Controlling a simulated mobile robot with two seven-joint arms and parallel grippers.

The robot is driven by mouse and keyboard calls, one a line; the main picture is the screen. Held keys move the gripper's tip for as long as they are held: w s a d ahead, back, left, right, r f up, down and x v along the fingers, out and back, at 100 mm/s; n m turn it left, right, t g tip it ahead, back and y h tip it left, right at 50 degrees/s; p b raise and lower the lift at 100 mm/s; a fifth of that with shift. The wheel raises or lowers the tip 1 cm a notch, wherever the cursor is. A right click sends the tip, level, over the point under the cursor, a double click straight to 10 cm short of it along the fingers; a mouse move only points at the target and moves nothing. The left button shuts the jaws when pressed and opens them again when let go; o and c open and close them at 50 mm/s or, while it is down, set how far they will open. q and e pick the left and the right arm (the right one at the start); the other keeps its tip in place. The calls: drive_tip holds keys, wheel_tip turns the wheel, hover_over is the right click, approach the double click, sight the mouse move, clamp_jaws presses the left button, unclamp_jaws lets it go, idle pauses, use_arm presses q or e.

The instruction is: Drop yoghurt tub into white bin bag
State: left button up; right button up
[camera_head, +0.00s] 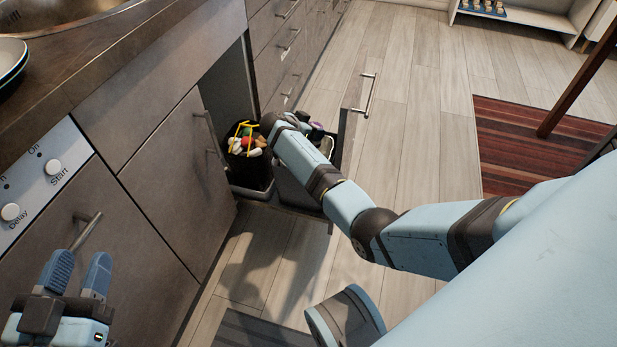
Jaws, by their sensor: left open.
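I cannot make out a yoghurt tub. A pull-out drawer at the cabinet holds a black bin (250,175), heaped with colourful waste, and a grey bin (298,190) on its right. A small whitish patch shows at the grey bin's far right, but I cannot tell whether it is the white bin bag. My right arm reaches from the right over the grey bin and hides much of its opening. Its gripper end (276,122) is above the bins, with its fingers hidden. My left gripper (79,270) is open and empty at the lower left, in front of the dishwasher.
The drawer front with its handle (368,95) stands out into the room. The counter (110,60) with a sink runs along the left. Wooden floor (415,120) and a striped rug (520,140) lie at right.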

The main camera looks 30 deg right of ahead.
use_arm(q)
drive_tip(key=shift+w+a+r+m, duration=0.1)
drive_tip(key=shift+w+r+m, duration=0.1)
drive_tip(key=shift+m, duration=0.1)
use_arm(e)
drive_tip(key=shift+f, duration=0.4)
drive_tip(key=o, duration=1.1)
use_arm(q)
drive_tip(key=shift+s+a, duration=0.1)
drive_tip(key=shift+a, duration=0.05)
use_arm(e)
drive_tip(key=shift+r, duration=0.1)
